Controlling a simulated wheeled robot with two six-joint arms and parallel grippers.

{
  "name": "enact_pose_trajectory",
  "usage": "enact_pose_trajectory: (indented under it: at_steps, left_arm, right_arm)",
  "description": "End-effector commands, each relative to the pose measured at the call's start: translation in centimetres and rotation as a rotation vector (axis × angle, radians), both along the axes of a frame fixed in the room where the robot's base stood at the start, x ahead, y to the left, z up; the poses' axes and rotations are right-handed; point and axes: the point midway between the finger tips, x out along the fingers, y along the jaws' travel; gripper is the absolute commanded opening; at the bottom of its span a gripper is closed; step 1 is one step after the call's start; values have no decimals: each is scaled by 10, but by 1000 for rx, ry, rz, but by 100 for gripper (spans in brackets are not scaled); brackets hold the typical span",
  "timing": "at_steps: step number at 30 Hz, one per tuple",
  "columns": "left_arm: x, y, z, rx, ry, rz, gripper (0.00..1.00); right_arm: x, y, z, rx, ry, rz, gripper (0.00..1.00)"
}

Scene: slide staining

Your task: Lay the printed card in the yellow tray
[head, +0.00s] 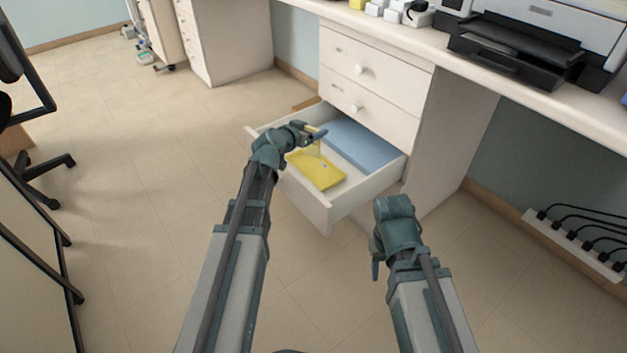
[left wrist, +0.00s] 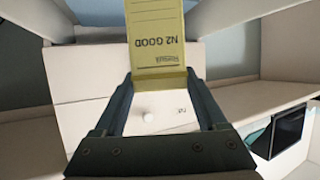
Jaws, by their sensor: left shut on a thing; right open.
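The printed card (left wrist: 157,40) is yellow with dark lettering that reads "N2 GOOD" upside down in the left wrist view. My left gripper (head: 320,135) is shut on one end of it, and the fingertips also show in the left wrist view (left wrist: 160,80). My right gripper (head: 377,262) is open, outside the drawer, low over the floor.
The open drawer (head: 331,205) has white walls around the tray. A blue tray (head: 362,146) lies beside the yellow one, to the right. Two closed drawers (head: 371,85) stand above. A printer (head: 530,45) sits on the desk.

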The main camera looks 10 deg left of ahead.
Motion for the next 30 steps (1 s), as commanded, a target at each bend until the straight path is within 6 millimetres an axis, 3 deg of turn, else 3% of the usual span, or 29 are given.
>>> enact_pose_trajectory:
  at_steps: [8, 21, 30]
  left_arm:
    - [0, 0, -7, 1, 0, -1, 11]
    - [0, 0, -65, 1, 0, -1, 11]
    - [0, 0, -71, 1, 0, -1, 11]
  right_arm:
    - [0, 0, -7, 0, 0, 0, 50]
    - [0, 1, -66, 2, -1, -5, 50]
    - [0, 1, -71, 2, -1, -8, 50]
